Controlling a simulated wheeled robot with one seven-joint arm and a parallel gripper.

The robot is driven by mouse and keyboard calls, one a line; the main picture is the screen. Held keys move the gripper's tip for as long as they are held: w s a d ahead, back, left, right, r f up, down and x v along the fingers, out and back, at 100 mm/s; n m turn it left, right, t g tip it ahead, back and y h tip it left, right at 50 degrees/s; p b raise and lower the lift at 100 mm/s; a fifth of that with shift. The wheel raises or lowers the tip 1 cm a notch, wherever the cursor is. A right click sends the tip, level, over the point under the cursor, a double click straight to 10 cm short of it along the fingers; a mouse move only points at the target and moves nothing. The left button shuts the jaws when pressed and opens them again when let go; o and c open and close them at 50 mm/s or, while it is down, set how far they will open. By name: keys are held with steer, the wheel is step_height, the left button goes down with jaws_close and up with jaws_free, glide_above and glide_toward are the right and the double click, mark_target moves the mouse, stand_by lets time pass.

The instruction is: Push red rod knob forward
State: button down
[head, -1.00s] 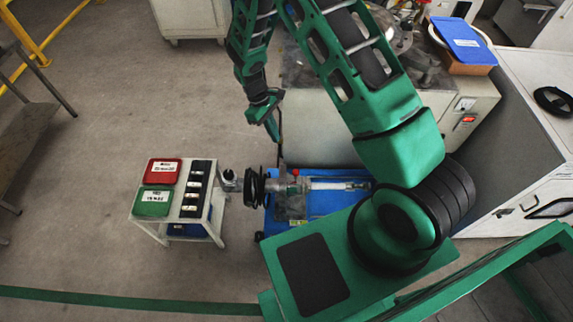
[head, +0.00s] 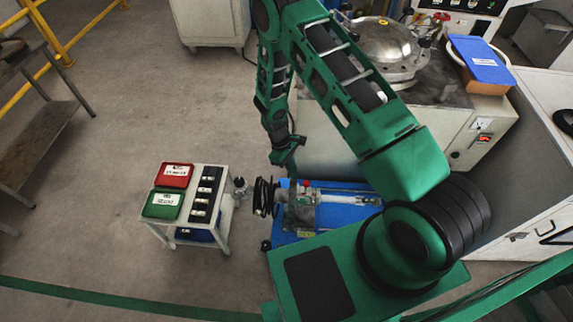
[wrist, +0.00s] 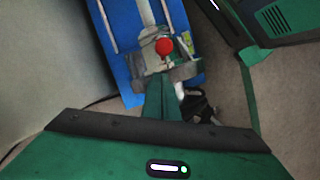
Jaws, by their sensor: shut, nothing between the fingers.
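The red knob (head: 305,183) sits on a grey metal device (head: 302,212) on a blue base (head: 347,214) in the head view. In the wrist view the round red knob (wrist: 164,46) shows just beyond the tips of my gripper (wrist: 162,85). My gripper (head: 291,190) points down in the head view, just left of the knob. Its green fingers are together and empty. A small gap shows between fingertips and knob in the wrist picture; I cannot tell whether they touch. The rod under the knob is mostly hidden.
A small white cart (head: 225,237) with red (head: 174,170) and green (head: 163,211) boxes stands left of the device. A large machine with a metal dome (head: 385,42) stands behind it. Open floor lies to the left.

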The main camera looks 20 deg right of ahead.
steer(key=shift+s+d+f, duration=0.1)
steer(key=shift+s+d, duration=0.7)
steer(key=shift+s, duration=0.15)
steer(key=shift+d, duration=0.1)
steer(key=shift+s+d, duration=0.2)
steer(key=shift+d, duration=0.3)
steer(key=shift+s+d, duration=0.2)
steer(key=shift+d, duration=0.25)
steer(key=v, duration=1)
steer(key=shift+r, duration=0.4)
steer(key=shift+w, duration=0.1)
